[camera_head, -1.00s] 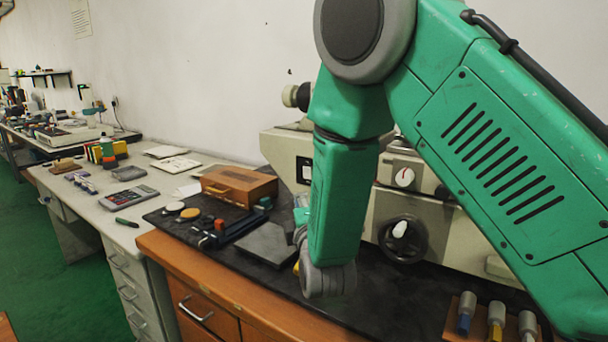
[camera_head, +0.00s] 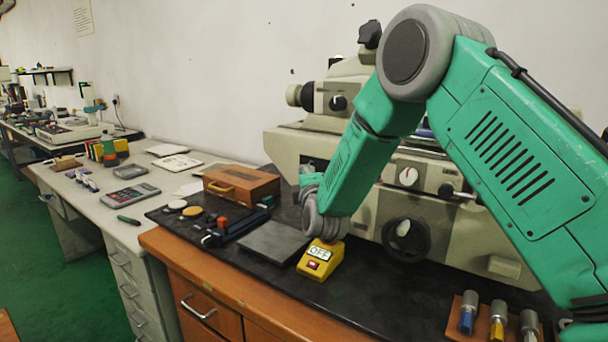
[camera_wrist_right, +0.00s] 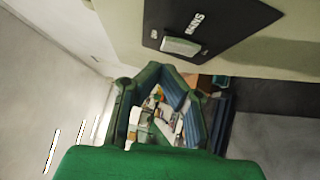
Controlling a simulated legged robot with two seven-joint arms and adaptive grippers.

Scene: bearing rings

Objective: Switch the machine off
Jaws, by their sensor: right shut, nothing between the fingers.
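The machine (camera_head: 285,145) is a large beige bench instrument standing against the wall on the right. In the right wrist view, its black panel (camera_wrist_right: 228,18) carries a pale rocker switch (camera_wrist_right: 180,46) beside the lettering MAINS. My right gripper (camera_wrist_right: 158,70) is shut and empty, its tips just below the rocker in that picture; I cannot tell whether they touch. In the head view the right gripper (camera_head: 308,177) is mostly hidden by my wrist, in front of the machine's left part, and the panel is covered. My left gripper is not in view.
A yellow box (camera_head: 311,272) marked OFF, with a red button, stands on the black mat (camera_head: 375,290) below my wrist. A dark plate (camera_head: 272,242), a wooden box (camera_head: 264,187) and small tools lie left. A rack of handled tools (camera_head: 485,335) stands at front right.

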